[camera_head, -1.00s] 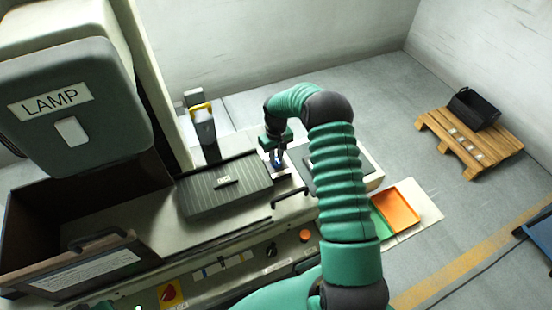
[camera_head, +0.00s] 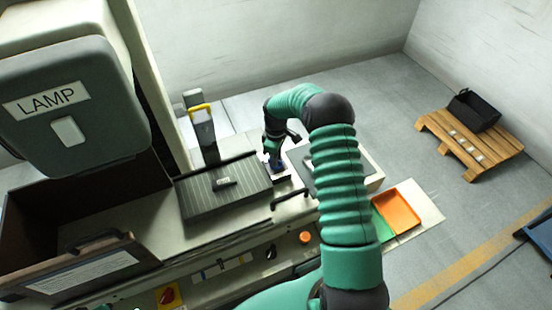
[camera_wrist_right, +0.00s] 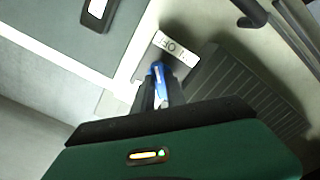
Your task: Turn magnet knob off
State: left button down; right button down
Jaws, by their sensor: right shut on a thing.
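The small blue magnet knob (camera_head: 275,165) sits between the dark ribbed plate and a dark flat plate on the machine bed. In the right wrist view the blue knob (camera_wrist_right: 156,72) shows between my dark fingers. A white label plate (camera_wrist_right: 168,46) beside it carries lettering that seems to include "OF"; the rest is unclear. My right gripper (camera_wrist_right: 160,92) is shut on the knob from above. In the head view, my right gripper (camera_head: 273,156) partly hides the knob. My left gripper is not in view.
The ribbed plate (camera_head: 235,203) lies left of the knob, and a yellow-topped upright piece (camera_head: 204,132) stands behind it. A black handle (camera_head: 289,198) is in front. Orange (camera_head: 398,210) and green trays lie to the right. A large LAMP housing (camera_head: 75,130) hangs at left.

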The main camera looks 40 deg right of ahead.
jog(key=shift+w, duration=0.15)
dwell(0.3)
jog(key=c, duration=1.6)
grip_release()
jog(key=shift+c, duration=0.2)
jog(key=shift+o, duration=1.4)
jog(key=shift+w+f, duration=0.1)
jog(key=shift+d, duration=0.1)
jog(key=shift+r, duration=0.5)
notch_tip(320, 180, up, 16)
jog(key=b, duration=0.3)
jog(key=shift+f, duration=0.15)
